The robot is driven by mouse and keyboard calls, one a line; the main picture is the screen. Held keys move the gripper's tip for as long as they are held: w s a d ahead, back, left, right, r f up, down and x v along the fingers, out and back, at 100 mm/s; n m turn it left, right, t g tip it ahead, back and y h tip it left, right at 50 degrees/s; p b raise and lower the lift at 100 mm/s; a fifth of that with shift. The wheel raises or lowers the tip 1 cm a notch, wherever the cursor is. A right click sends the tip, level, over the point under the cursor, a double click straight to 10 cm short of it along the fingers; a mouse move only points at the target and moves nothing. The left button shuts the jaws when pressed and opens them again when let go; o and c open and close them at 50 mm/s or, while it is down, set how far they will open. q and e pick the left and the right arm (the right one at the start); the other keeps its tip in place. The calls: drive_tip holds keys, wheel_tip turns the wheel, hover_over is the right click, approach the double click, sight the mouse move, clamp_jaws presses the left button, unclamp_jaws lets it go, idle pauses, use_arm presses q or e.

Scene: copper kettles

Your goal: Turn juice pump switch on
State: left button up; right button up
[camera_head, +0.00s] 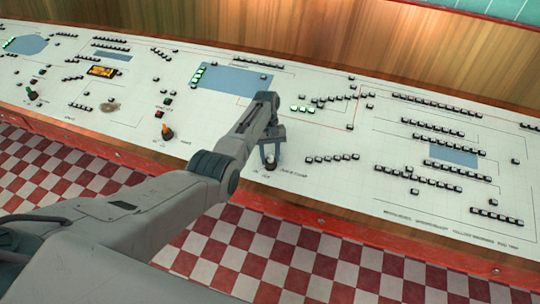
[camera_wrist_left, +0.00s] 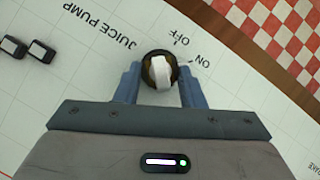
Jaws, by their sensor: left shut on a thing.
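The juice pump switch (camera_wrist_left: 160,70) is a round dark knob with a white raised grip, set in the white panel. "JUICE PUMP" is printed beside it, with "OFF" and "ON" marks at its upper right in the left wrist view. My left gripper (camera_wrist_left: 160,78) has its two blue-grey fingers on either side of the knob and is shut on it. In the head view my left gripper (camera_head: 271,150) points down at the panel's near edge, with the switch (camera_head: 270,164) partly showing under it. I cannot tell which mark the grip points to. My right gripper is not in view.
The white control panel (camera_head: 330,190) carries rows of small buttons and blue screens. An orange-topped knob (camera_head: 167,132) and a green knob (camera_head: 32,94) stand farther left. A wooden wall (camera_head: 330,35) rises behind. Red-and-white checkered floor (camera_head: 290,255) lies in front.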

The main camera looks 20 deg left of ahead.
use_arm(q)
drive_tip(key=shift+w+r, duration=0.1)
drive_tip(key=o, duration=0.8)
drive_tip(key=shift+o, duration=1)
drive_tip(key=b+v, duration=0.3)
drive_tip(key=v, duration=0.7)
drive_tip(key=shift+r, duration=0.35)
drive_tip(key=shift+a, duration=0.1)
